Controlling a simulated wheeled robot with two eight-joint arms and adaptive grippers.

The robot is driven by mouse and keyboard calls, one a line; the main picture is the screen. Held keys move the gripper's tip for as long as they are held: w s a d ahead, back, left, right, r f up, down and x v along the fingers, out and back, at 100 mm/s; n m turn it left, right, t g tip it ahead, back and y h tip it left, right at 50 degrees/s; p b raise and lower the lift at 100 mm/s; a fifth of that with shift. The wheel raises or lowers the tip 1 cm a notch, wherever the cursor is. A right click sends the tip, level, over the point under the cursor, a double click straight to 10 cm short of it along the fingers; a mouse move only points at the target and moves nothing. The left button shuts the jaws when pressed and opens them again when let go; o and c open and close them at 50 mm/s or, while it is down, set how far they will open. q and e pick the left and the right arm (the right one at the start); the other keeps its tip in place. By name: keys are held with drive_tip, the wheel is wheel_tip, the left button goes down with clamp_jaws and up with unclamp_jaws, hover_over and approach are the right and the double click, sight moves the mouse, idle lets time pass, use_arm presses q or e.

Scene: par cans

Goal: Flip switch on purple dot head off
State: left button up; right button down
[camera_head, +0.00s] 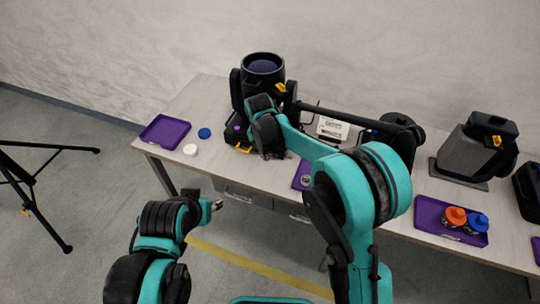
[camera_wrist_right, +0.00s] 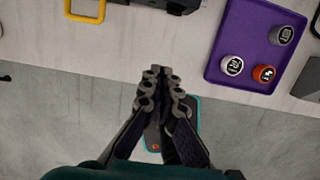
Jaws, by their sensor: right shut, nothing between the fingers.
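A black par can head (camera_head: 262,78) stands on the table at the back middle. A small purple dot (camera_head: 237,128) shows at its left, low on its dark base. A yellow loop handle (camera_head: 243,150) is at the base's front, and it also shows in the right wrist view (camera_wrist_right: 85,17). No switch can be made out; my right arm hides part of the head. My right gripper (camera_head: 272,155) is shut and empty at the table's front edge, right of the yellow handle; its fingers show in the wrist view (camera_wrist_right: 160,77). My left gripper (camera_head: 215,204) hangs in front of the table; its jaw state is unclear.
A purple tray (camera_wrist_right: 237,62) with small cups lies right of my right gripper. Another purple tray (camera_head: 165,131), a blue lid (camera_head: 204,133) and a white lid (camera_head: 190,150) lie at left. A second par can (camera_head: 468,150) stands at right behind a tray of bottles (camera_head: 430,213).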

drive_tip(key=shift+s+r, duration=0.3)
drive_tip(key=shift+r, duration=0.3)
drive_tip(key=shift+s+r, duration=0.25)
drive_tip(key=shift+r, duration=0.35)
